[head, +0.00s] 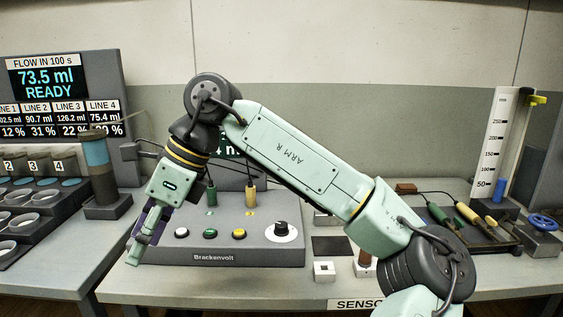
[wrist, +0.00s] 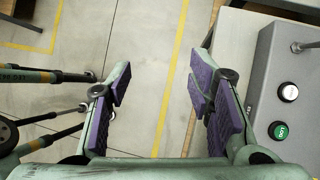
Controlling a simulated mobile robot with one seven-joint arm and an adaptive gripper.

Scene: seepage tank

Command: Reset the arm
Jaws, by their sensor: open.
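My arm's mint-green links rise from the lower right of the head view, bend at a high dark elbow, and come down at the left. My gripper (head: 143,236) hangs over the front left of the table (head: 290,290), left of the grey Brackenvolt console (head: 215,245). In the wrist view my gripper (wrist: 160,100) is open, its purple pads wide apart with nothing between them. Floor shows below the gap. The console (wrist: 260,95) is at the right of that view, with a white and a green button.
A tank display (head: 55,80) reading 73.5 ml stands at the left, with several cups below it. A dark tray (head: 490,238) with probes, a blue valve wheel (head: 543,222) and a graduated scale (head: 493,140) are at the right. Open floor (wrist: 140,40) lies below the gripper.

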